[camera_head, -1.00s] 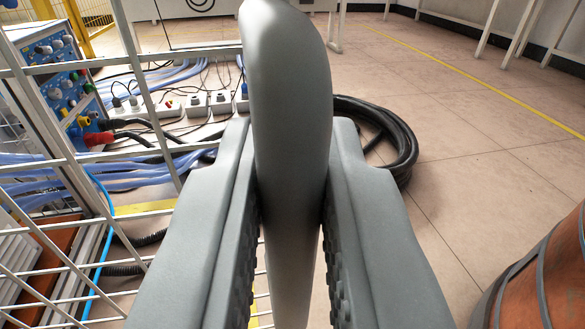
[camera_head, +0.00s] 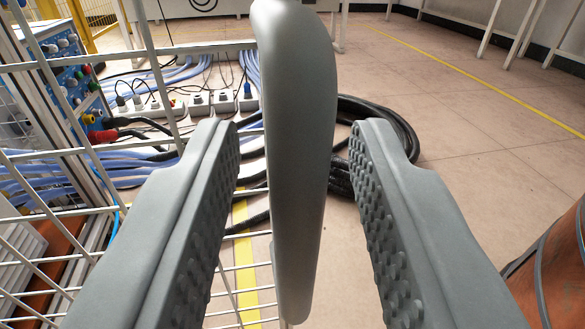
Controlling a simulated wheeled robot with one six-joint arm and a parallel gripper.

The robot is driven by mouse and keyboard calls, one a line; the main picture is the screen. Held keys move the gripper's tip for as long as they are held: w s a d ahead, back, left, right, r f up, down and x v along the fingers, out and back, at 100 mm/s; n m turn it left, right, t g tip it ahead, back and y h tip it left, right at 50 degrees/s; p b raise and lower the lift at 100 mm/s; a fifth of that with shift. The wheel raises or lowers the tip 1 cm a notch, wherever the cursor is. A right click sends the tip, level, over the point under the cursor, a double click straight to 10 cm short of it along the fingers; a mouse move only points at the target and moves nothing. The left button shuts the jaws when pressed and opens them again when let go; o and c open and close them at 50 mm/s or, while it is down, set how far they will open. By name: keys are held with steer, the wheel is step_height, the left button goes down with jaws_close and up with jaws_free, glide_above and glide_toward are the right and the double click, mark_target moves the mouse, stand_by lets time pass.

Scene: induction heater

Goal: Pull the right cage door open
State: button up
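The right cage door shows as a white wire mesh panel (camera_head: 235,277) on the left and lower middle of the view. A smooth grey upright handle (camera_head: 300,165) stands at its right edge. My gripper (camera_head: 295,150) is open, with one studded finger on each side of the handle. A clear gap shows between each finger and the handle. The fingers hide part of the mesh and the floor behind it.
Behind the mesh are a blue control panel (camera_head: 65,70), white power sockets (camera_head: 198,103) and blue hoses. A coiled black cable (camera_head: 385,125) lies on the floor right of the handle. An orange-brown drum (camera_head: 555,270) stands at the lower right. Open tiled floor lies between.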

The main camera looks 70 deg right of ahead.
steer(key=v, duration=1.6)
steer(key=shift+a, duration=0.4)
steer(key=shift+f, duration=0.1)
